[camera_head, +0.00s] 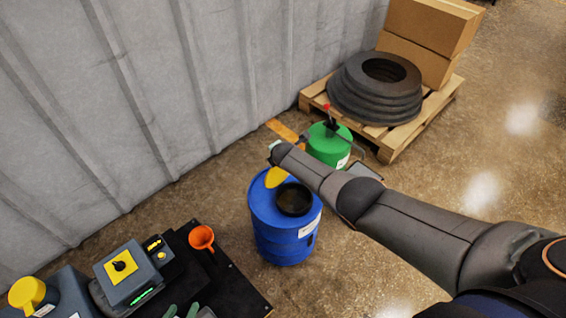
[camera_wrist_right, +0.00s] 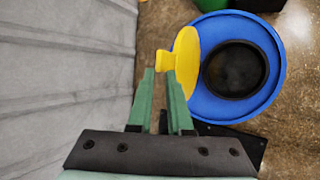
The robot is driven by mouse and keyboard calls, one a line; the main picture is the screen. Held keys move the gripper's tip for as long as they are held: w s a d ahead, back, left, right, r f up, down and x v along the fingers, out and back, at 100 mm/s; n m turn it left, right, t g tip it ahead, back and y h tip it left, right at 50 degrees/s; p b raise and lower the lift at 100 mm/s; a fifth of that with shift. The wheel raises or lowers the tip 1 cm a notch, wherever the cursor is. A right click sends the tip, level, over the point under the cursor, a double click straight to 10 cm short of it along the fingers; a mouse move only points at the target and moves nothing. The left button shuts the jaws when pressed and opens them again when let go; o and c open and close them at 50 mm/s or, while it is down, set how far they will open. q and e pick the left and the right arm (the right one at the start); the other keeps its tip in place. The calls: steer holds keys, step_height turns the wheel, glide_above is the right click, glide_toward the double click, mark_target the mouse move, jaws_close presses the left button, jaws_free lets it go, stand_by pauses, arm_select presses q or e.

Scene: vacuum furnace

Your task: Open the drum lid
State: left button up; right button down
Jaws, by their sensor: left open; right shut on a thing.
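The blue drum (camera_head: 285,232) stands on the floor in the middle of the head view, with a round black opening (camera_head: 294,199) uncovered in its top. The yellow drum lid (camera_head: 276,177) stands tilted up beside the opening; whether it is hinged there I cannot tell. In the right wrist view the lid (camera_wrist_right: 187,62) shows nearly edge-on, left of the opening. My right gripper (camera_wrist_right: 163,70) is shut on the lid's small yellow tab; my arm mostly hides this gripper in the head view. My left gripper (camera_head: 183,313) is open at the bottom edge, partly cut off.
A green canister (camera_head: 328,146) stands behind the drum. A pallet (camera_head: 400,134) carries black rings (camera_head: 375,88) and cardboard boxes (camera_head: 428,30). A black bench (camera_head: 232,285) at lower left holds an orange funnel (camera_head: 202,238) and a grey control box (camera_head: 128,270). A grey corrugated wall (camera_head: 150,90) runs behind.

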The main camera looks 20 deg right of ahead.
steer(key=shift+w+a, duration=0.25)
steer(key=shift+w, duration=0.15)
steer(key=shift+r, duration=0.1)
steer(key=c, duration=0.9)
jaws_free()
steer(key=shift+c, duration=0.2)
